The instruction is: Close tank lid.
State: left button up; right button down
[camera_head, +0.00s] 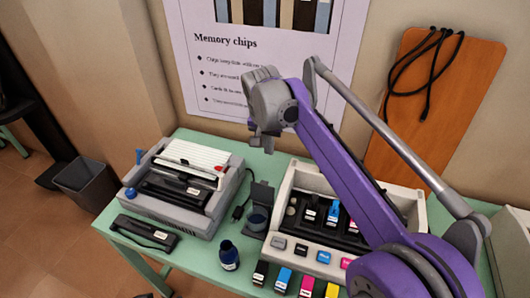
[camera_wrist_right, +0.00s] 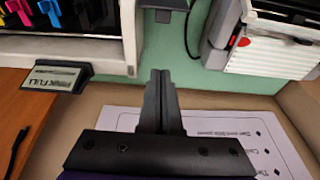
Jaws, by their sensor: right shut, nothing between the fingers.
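A small dark tank (camera_head: 257,219) stands between the two machines on the green table. Its dark flat lid (camera_head: 262,194) appears raised upright at the back; a dark edge in the right wrist view (camera_wrist_right: 163,5) seems to be part of it. My right gripper (camera_head: 264,148) is above and behind the tank, near the wall. Its fingers (camera_wrist_right: 161,75) are shut together and empty, apart from the lid. My left gripper does not show.
A grey printer (camera_head: 225,195) stands left, and a pale cartridge machine (camera_head: 290,180) right. A dark blue bottle (camera_head: 228,256) stands in front of the tank. A black cartridge (camera_head: 145,233) lies front left. A poster (camera_head: 235,60) hangs behind my right gripper.

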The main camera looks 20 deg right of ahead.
aim_at(263, 191)
notch_tip(263, 191, down, 8)
jog(key=s+a, duration=0.1)
jog(key=s, duration=0.1)
dwell(0.3)
jog(key=shift+a, duration=0.15)
dwell(0.3)
jog(key=shift+s+a+t+h, duration=0.1)
jog(key=shift+s+t+h, duration=0.15)
jog(key=shift+t+h, duration=0.05)
